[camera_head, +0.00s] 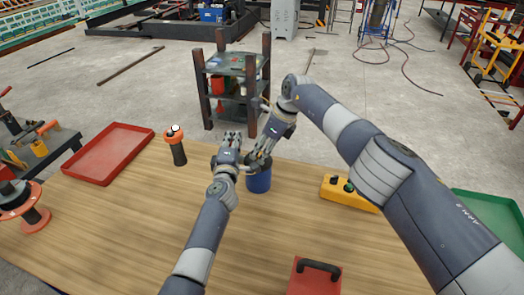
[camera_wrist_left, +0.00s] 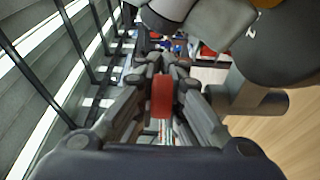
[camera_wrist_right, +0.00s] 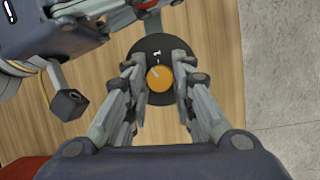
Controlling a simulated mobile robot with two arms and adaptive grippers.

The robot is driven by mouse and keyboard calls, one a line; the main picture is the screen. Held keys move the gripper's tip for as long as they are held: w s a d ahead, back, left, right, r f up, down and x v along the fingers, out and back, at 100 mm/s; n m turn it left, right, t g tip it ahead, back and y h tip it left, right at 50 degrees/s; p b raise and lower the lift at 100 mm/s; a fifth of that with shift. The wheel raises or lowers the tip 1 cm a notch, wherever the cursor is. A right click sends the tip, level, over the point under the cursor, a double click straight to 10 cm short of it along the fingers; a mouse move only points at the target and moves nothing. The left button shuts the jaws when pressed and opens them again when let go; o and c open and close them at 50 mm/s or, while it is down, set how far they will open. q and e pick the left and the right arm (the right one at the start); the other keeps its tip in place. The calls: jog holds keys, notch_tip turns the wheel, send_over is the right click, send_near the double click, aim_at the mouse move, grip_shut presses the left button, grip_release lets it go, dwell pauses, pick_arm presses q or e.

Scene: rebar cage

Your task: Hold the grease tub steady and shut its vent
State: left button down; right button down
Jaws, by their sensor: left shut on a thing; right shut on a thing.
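The grease tub (camera_head: 258,182) is blue and stands upright on the wooden table. In the right wrist view its black lid (camera_wrist_right: 157,47) carries a round orange knob with a pale mark, the vent (camera_wrist_right: 159,78). My right gripper (camera_head: 262,160) comes down over the lid; its fingers (camera_wrist_right: 160,72) are closed at both sides of the knob. Whether the red thing belongs to the tub is hidden.
A red tray (camera_head: 110,155) and an orange-topped black cylinder (camera_head: 176,150) are left of the grippers. A yellow button box (camera_head: 345,197) is to the right, a red box with black handle (camera_head: 315,280) at the front. A shelf rack (camera_head: 232,100) stands beyond the table.

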dwell(0.3)
jog(key=c, duration=1.4)
grip_release()
jog(key=shift+o, duration=0.2)
jog(key=v, duration=1.2)
